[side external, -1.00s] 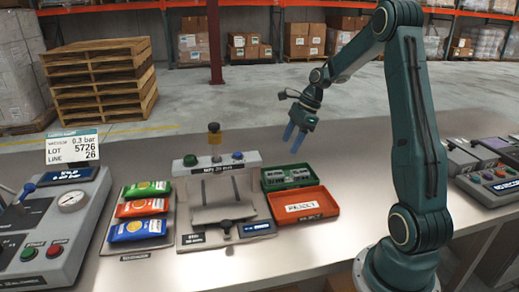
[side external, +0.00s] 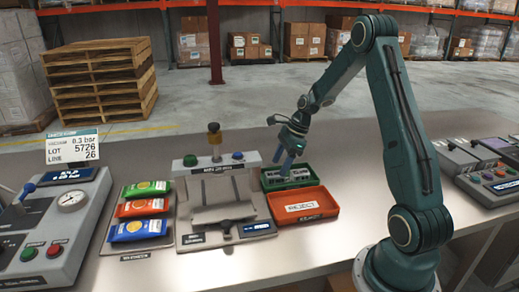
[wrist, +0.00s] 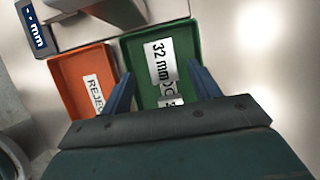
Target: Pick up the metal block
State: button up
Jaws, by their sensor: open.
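A green tray (side external: 290,186) stands behind the red-orange tray and holds pale grey, metal-like pieces. In the wrist view, a whitish piece marked "32 mm" (wrist: 160,60) lies in the green tray (wrist: 187,45); it looks like the metal block, though its edges are hard to tell. A second pale patch with partly hidden lettering lies beside it. My gripper (side external: 284,160) is open and empty, pointing down over the green tray. In the wrist view, the blue fingers of my gripper (wrist: 160,88) straddle the tray's width. I cannot tell their exact height above the pieces.
The red-orange tray (side external: 326,201) with a "REJECT" label adjoins the green one. Coloured packets (side external: 138,230) lie farther left.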

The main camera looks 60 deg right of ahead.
aim_at(275, 173)
jog(key=shift+x, duration=2.4)
jog(key=shift+d, duration=0.15)
jog(key=shift+w, duration=0.1)
jog(key=c, duration=1.2)
notch_tip(275, 173, up, 20)
jog(key=shift+r, duration=0.1)
